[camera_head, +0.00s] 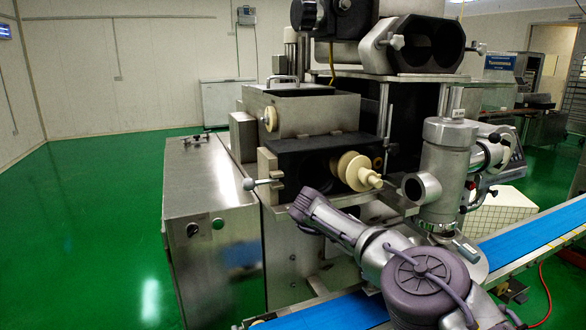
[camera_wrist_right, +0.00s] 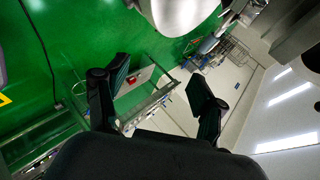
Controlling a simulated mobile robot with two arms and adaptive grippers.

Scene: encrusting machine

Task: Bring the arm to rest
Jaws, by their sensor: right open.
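My right arm comes into the head view from the lower right, in front of the encrusting machine (camera_head: 212,215). Its grey links and purple joint caps bend up and to the left before the machine's front. I cannot make out its gripper in the head view. In the right wrist view my right gripper (camera_wrist_right: 158,82) shows its two black fingers spread well apart, with nothing between them. Green floor, a metal frame and a pale wall show beyond the fingers, tilted. My left arm and gripper are in neither view.
A cream stepped part (camera_head: 355,172) sticks out of the machine's dark opening, close behind my arm. A blue conveyor belt (camera_head: 530,237) runs below the arm and off to the right. A white crate (camera_head: 503,208) stands behind it. The green floor at the left is clear.

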